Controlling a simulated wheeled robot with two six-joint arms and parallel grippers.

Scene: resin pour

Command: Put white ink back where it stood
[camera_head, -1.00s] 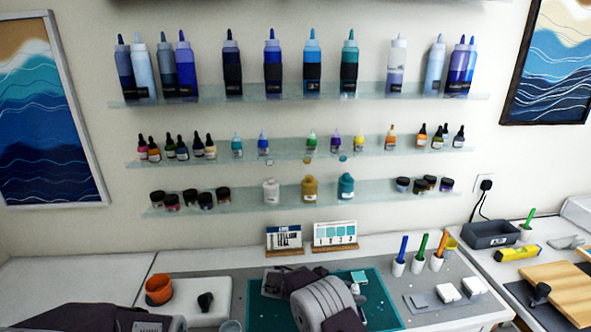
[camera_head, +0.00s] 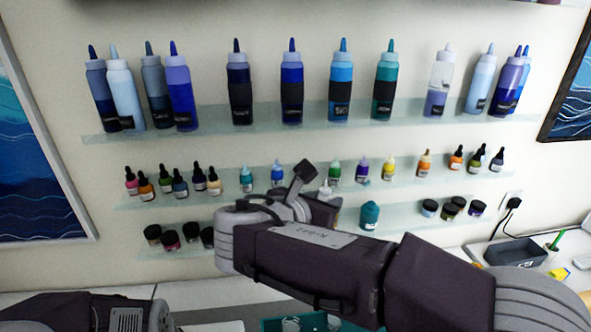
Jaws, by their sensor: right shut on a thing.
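The white ink (camera_head: 326,188) is a small white bottle; only its pale top shows beside my right gripper (camera_head: 311,188). The right gripper is shut on it and holds it in front of the middle glass shelf (camera_head: 460,178). Behind the gripper is the stretch of shelf between a blue ink bottle (camera_head: 277,174) and a green ink bottle (camera_head: 335,172). The fingers and wrist hide the bottle's lower part, and I cannot tell whether it touches the shelf. Of my left arm only a link shows at the lower left; its gripper is out of view.
Several small ink bottles line the middle shelf on both sides. Large squeeze bottles stand on the upper shelf (camera_head: 215,113). The lower shelf holds dark jars (camera_head: 170,240) and a teal bottle (camera_head: 370,215). My right arm covers much of the lower shelf and worktop.

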